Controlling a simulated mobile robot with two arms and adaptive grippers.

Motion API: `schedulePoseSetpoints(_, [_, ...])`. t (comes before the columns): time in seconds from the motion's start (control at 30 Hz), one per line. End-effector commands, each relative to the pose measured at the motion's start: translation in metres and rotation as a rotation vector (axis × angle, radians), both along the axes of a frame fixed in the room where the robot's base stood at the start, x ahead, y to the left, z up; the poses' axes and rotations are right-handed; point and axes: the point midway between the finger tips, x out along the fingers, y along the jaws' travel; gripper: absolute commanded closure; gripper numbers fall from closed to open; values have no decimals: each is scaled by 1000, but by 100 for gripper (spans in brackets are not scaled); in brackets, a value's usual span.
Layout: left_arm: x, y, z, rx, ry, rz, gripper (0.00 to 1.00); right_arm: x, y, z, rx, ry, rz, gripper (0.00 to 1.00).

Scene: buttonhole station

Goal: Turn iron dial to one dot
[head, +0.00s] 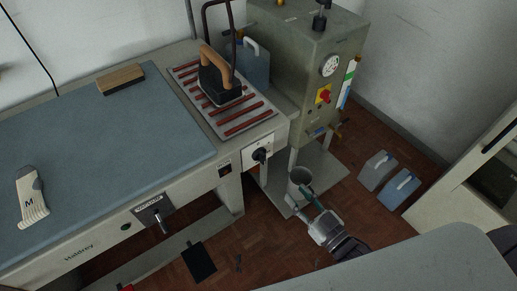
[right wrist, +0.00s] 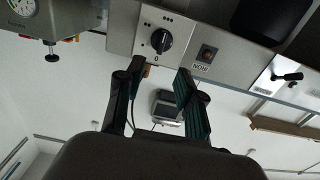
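The iron dial (head: 260,155) is a black knob on a light metal plate at the right front corner of the ironing table. It also shows in the right wrist view (right wrist: 162,40), with a 0 mark and groups of dots around it; I cannot tell for certain where its pointer stands. My right gripper (head: 304,202) is open and empty, apart from the dial, lower and to its right in the head view. In the right wrist view its two dark fingers (right wrist: 160,78) are spread just short of the dial. My left gripper is not in view.
The iron (head: 222,88) stands on a red-barred rest (head: 247,128) above the dial. A switch labelled IRON (right wrist: 206,54) sits beside it. Blue-grey canisters (head: 376,170) stand on the floor.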

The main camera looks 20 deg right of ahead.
Motion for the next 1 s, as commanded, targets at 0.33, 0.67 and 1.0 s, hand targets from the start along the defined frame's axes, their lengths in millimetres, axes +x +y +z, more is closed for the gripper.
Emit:
schedulePoseSetpoints(0.33, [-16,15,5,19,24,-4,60,49,18,5,5,-11,1,62])
schedulePoseSetpoints(0.67, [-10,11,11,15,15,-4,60,109,40,4,3,-6,2,62])
schedulePoseSetpoints(1.0, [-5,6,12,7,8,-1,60,129,48,2,1,-4,2,62])
